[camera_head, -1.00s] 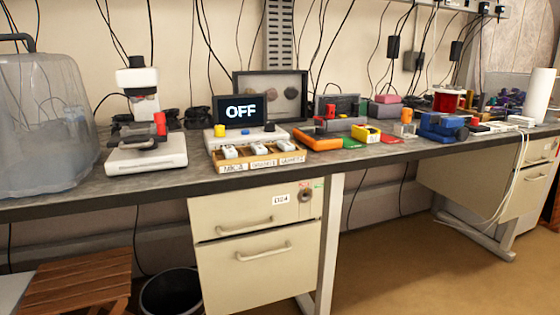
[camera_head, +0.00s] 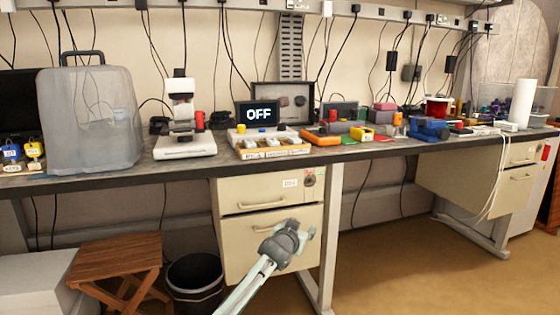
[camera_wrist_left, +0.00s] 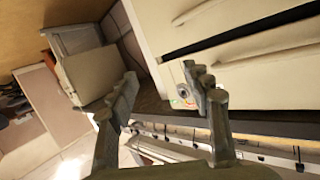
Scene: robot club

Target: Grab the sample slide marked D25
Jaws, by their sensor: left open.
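I cannot make out a slide marked D25 in either view. A shallow wooden tray (camera_head: 284,153) on the bench holds a few small pale pieces; its labels are too small to read. My left gripper (camera_head: 303,230) is in front of the lower drawer of the cream cabinet (camera_head: 232,228), below the bench top. In the left wrist view its fingers (camera_wrist_left: 163,82) are spread with nothing between them. The cabinet (camera_wrist_left: 170,45) shows there with its handles and lock. My right gripper is not in view.
A microscope (camera_head: 183,130), a screen reading OFF (camera_head: 258,114) and a clear plastic box (camera_head: 92,122) stand on the bench. A wooden stool (camera_head: 118,262) and black bin (camera_head: 194,280) are below.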

